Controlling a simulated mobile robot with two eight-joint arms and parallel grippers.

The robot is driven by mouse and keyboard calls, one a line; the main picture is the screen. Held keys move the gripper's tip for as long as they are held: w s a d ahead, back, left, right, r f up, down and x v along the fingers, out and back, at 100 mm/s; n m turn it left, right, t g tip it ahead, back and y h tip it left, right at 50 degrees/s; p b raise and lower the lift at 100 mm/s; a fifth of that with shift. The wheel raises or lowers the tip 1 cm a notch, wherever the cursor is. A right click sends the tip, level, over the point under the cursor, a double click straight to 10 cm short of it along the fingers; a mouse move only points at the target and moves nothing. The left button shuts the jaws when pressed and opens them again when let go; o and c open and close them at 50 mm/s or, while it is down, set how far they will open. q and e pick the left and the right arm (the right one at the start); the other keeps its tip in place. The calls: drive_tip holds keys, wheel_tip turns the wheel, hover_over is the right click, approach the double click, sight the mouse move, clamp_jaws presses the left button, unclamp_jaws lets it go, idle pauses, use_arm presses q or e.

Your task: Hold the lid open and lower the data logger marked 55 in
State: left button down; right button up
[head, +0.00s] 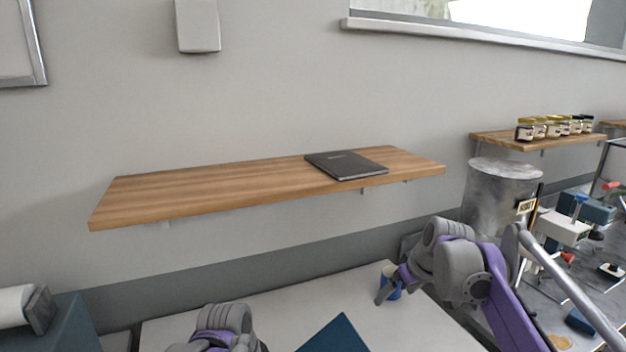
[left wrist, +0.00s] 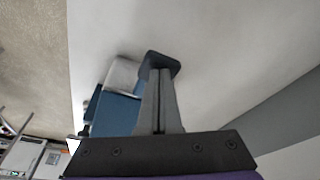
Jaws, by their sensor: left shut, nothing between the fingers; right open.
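My left gripper (left wrist: 161,70) is shut and empty in the left wrist view, in front of a plain pale surface. In the head view only part of my left arm shows at the bottom. I cannot make out a data logger marked 55 in either view.
A wooden wall shelf (head: 230,189) holds a dark flat book (head: 345,165). A blue-grey block (head: 67,325) with a white roll (head: 14,302) stands at lower left. A metal drum (head: 492,197) and a cluttered bench are at right. Part of the white table (head: 275,308) is bare.

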use_arm(q)
drive_tip(key=shift+d+r, duration=0.1)
drive_tip(key=shift+r, duration=0.45)
drive_tip(key=shift+w+d+r, duration=0.1)
drive_tip(key=shift+d+r, duration=0.1)
drive_tip(key=shift+r, duration=0.25)
drive_tip(key=shift+w+d+r, duration=0.1)
drive_tip(key=shift+d+r, duration=0.05)
drive_tip(key=shift+r, duration=0.25)
wheel_tip(320, 180, up, 7)
idle(0.5)
idle(0.6)
